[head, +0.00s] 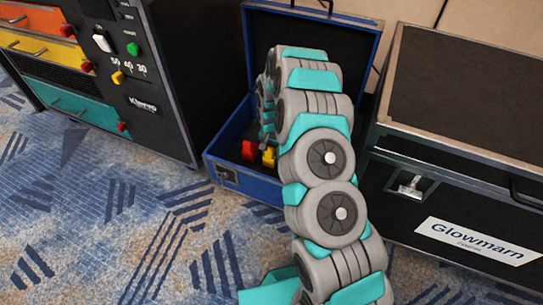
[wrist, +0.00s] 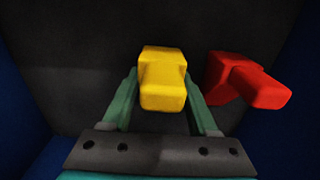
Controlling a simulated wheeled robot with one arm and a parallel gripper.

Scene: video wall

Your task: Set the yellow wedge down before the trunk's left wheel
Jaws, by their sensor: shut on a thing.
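The yellow wedge (wrist: 162,80) is between the two teal fingers of my gripper (wrist: 162,100) in the wrist view, and the gripper is shut on it. In the head view the wedge (head: 269,157) shows inside the open blue case (head: 225,172), beside my arm. My arm hides the gripper in that view. A red piece (wrist: 245,80) lies just right of the wedge in the wrist view, apart from it; it also shows in the head view (head: 250,150). The trunk could be the black case marked "Glowmarn" (head: 455,170); no wheel on it can be made out.
A dark rack with coloured drawers and knobs (head: 150,85) stands left of the blue case. The case's raised lid (head: 325,45) stands behind my arm. Patterned blue carpet (head: 120,230) is clear at the front left.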

